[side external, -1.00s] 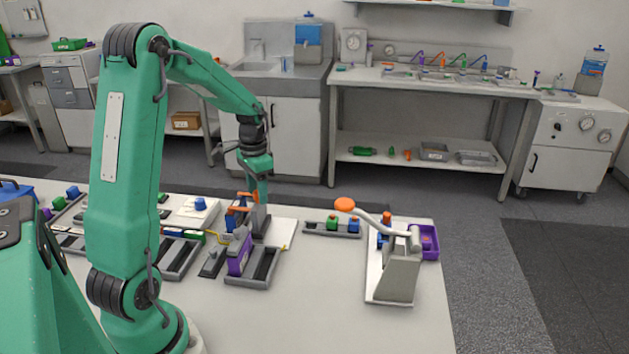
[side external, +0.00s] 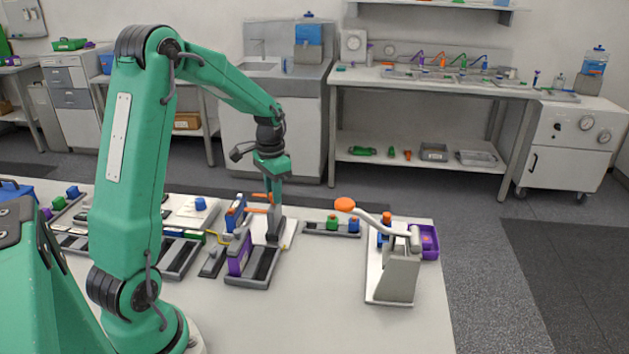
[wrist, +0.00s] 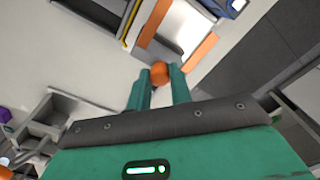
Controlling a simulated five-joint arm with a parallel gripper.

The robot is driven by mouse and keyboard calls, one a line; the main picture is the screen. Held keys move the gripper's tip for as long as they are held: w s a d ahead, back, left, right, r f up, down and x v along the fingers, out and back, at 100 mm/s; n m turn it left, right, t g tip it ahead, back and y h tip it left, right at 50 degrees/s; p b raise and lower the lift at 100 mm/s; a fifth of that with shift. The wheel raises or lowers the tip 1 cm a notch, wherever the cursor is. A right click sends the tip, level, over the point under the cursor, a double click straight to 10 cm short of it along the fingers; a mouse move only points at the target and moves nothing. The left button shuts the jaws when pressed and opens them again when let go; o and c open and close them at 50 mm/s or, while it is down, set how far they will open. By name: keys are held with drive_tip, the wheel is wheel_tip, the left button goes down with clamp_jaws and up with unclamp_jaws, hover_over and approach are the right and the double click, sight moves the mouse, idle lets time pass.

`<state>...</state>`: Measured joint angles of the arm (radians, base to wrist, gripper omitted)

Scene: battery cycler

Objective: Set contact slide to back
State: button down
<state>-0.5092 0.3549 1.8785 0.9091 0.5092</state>
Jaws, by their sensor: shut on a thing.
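My gripper (wrist: 161,82) is shut on a round orange knob (wrist: 160,74), which shows between its two green fingertips in the wrist view. In the side view my gripper (side external: 277,208) points down over the cycler, and the knob is hidden there. A dark grey upright piece (side external: 275,233) stands right below the fingers. The cycler's white base plate (side external: 290,232) lies around it. Orange bars (side external: 259,210) and a blue block (side external: 235,212) are just left of the gripper. An orange strip (wrist: 193,62) lies beyond the fingertips in the wrist view.
A purple block (side external: 239,258) stands at a grey tray (side external: 262,270) in front. A grey rack with green and blue pieces (side external: 332,228) is to the right. A lever device with an orange knob (side external: 345,204) stands farther right. The table front is clear.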

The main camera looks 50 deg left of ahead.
drive_tip(key=shift+w+d, duration=0.5)
drive_tip(key=shift+w, duration=0.05)
drive_tip(key=c, duration=1.3)
unclamp_jaws()
drive_tip(key=shift+o, duration=0.2)
drive_tip(key=shift+s+a+r, duration=0.1)
drive_tip(key=shift+r, duration=0.05)
wheel_tip(320, 180, up, 8)
drive_tip(key=shift+f, duration=0.2)
